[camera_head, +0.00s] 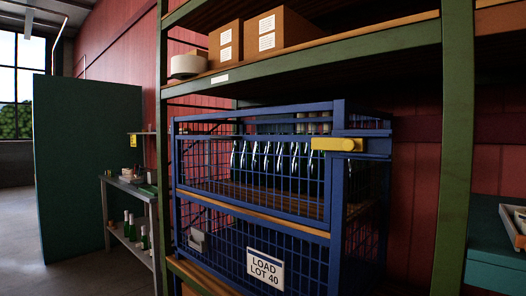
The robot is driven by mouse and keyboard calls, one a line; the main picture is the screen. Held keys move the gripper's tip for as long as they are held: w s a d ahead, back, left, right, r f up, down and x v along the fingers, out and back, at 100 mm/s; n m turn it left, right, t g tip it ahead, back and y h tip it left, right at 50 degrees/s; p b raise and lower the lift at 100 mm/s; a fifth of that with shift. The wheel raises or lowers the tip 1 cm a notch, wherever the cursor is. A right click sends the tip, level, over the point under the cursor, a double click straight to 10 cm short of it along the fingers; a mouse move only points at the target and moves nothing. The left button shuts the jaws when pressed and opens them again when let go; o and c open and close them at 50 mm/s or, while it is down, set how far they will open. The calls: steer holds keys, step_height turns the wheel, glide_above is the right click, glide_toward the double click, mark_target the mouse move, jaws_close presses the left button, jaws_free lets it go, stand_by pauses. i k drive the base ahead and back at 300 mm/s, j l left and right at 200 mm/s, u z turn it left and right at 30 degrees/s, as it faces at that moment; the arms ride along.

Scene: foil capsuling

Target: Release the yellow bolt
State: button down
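The yellow bolt (338,144) sits at the upper right front corner of a blue wire-mesh cage (333,200). It lies horizontally, with its right end against a blue bracket (372,146) on the cage. The cage stands on a green-framed shelving rack, and its mesh front looks closed. A white sign (265,268) reading LOAD LOT 40 hangs on the lower front. My gripper is not in view.
A green rack post (455,150) rises right of the cage. Cardboard boxes (282,32) stand on the shelf above. A teal cabinet (496,262) is at the right edge. At left are a bench (128,186) with bottles, a dark green panel (85,150) and open floor.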

mark_target(323, 144)
steer(key=i+j+u, duration=0.15)
steer(key=i+j, duration=0.15)
steer(key=i, duration=0.2)
steer(key=i+j+u, duration=0.1)
steer(key=i, duration=0.4)
steer(key=j, duration=0.1)
